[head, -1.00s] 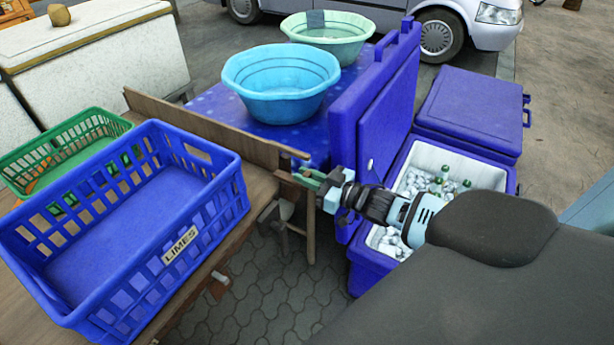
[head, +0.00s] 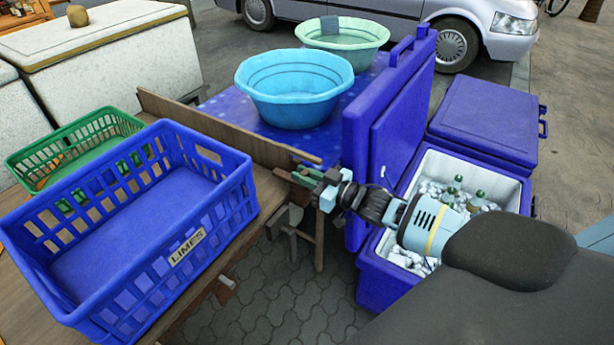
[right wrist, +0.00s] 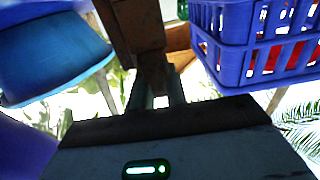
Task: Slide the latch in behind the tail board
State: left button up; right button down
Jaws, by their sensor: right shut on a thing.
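The tail board (head: 225,128) is a long brown wooden plank standing on edge along the far end of the wooden bed. My right gripper (head: 306,176) is beside the board's right end, at the bed's corner. It is shut on a small brown wooden piece, which I take to be the latch (head: 284,176). In the right wrist view the latch (right wrist: 152,74) shows dark between the fingertips (right wrist: 157,92), close to a larger reddish-brown timber (right wrist: 130,25). I cannot tell whether the latch is behind the board. My left gripper is not in view.
A blue crate marked LIMES (head: 150,262) and a green basket (head: 70,150) sit on the bed. A blue basin (head: 293,92) stands on a blue-covered table beyond the board. An open blue cooler (head: 385,280) with bottles and ice is close beside my right arm.

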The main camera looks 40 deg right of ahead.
jog(key=c, duration=1.4)
grip_release()
jog(key=shift+w+a, duration=0.15)
jog(key=shift+w, duration=0.1)
jog(key=shift+s, duration=0.1)
jog(key=shift+s, duration=0.2)
jog(key=v, duration=0.7)
jog(key=shift+s+d, duration=0.15)
jog(key=shift+d, duration=0.05)
